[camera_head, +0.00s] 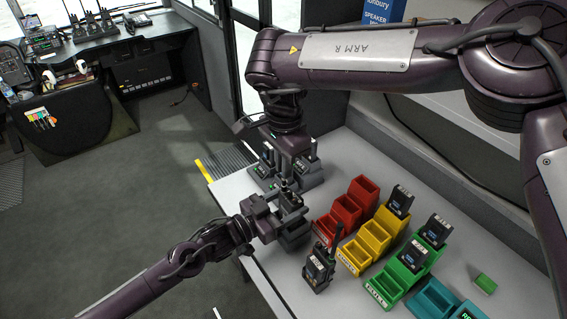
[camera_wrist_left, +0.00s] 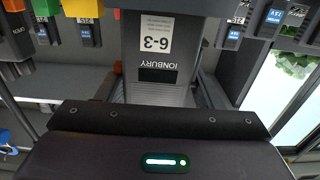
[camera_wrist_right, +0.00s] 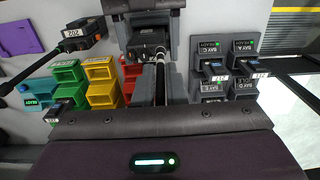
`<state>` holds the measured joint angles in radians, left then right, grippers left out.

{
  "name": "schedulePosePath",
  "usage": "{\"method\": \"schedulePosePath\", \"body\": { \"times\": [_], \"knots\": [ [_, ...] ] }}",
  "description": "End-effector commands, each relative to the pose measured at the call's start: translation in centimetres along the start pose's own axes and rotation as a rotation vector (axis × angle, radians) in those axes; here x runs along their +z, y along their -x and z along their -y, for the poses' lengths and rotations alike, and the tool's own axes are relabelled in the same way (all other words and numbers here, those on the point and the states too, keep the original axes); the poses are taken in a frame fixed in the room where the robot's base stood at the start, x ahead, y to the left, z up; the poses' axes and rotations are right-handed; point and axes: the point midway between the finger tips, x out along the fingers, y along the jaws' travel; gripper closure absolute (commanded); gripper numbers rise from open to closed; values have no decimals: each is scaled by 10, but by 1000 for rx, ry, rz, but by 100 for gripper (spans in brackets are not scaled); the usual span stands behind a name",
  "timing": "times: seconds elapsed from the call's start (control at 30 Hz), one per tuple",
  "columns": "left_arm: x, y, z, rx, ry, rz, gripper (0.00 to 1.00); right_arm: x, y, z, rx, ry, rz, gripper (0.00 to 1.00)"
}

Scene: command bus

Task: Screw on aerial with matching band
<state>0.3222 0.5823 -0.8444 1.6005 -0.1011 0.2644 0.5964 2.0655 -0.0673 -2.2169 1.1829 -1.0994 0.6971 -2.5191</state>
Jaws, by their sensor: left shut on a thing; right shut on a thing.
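My left gripper (camera_head: 268,220) is shut on a dark grey radio, mostly hidden by the jaws in the head view. The left wrist view shows the radio (camera_wrist_left: 180,85) close up, with a label reading 6-3 and IONBURY. My right gripper (camera_head: 290,192) is just above the left one, shut on a thin black aerial (camera_wrist_right: 160,78). In the right wrist view the aerial's far end is at or very near the radio's top (camera_wrist_right: 147,50); I cannot tell whether they touch. A pale ring shows near that end; its band colour is unclear.
Another radio (camera_head: 319,268) with an aerial stands on the white table. A charger with bays (camera_head: 287,170) stands behind the grippers.

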Motion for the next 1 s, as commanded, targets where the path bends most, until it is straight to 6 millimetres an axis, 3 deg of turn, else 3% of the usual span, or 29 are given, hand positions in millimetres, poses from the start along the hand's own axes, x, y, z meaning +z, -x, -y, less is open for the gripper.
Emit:
{"method": "schedulePosePath", "body": {
  "times": [0.03,0.2,0.33,1.0],
  "knots": [
    [9,2,-3,4,10,17,100,0,-1,-1,3,0,0,100],
    [9,2,-3,4,11,18,100,0,-1,-1,4,-16,0,100],
    [9,2,-3,3,12,18,100,1,-2,-1,3,-170,2,100],
    [9,2,-2,2,14,19,100,3,-2,1,8,-1843,1,100]
  ]
}}
